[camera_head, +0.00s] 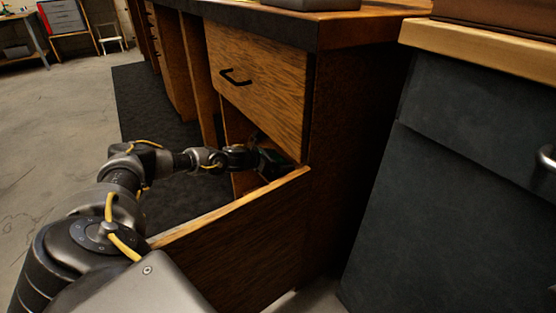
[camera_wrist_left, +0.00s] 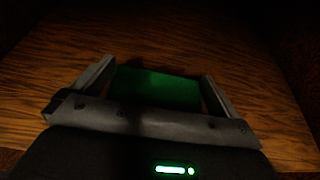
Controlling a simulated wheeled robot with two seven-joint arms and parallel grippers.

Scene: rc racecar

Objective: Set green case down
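The green case (camera_wrist_left: 158,90) lies between the two fingers of my left gripper (camera_wrist_left: 160,75) in the left wrist view. It fills nearly all the gap, and the finger tips appear to meet its sides. A wooden surface shows beyond and around it; deep shadow hides whether the case touches that surface. In the head view my left gripper (camera_head: 272,163) is inside the open lower part of a wooden cabinet (camera_head: 258,75), below its drawer, and the case is too dark there to make out clearly. My right gripper is not in view.
A wooden panel (camera_head: 240,235) stands out in front of the opening, under my left arm. The drawer with a black handle (camera_head: 235,77) hangs just above the arm. A dark cabinet (camera_head: 460,180) stands close at the right. Open floor (camera_head: 50,130) lies at the left.

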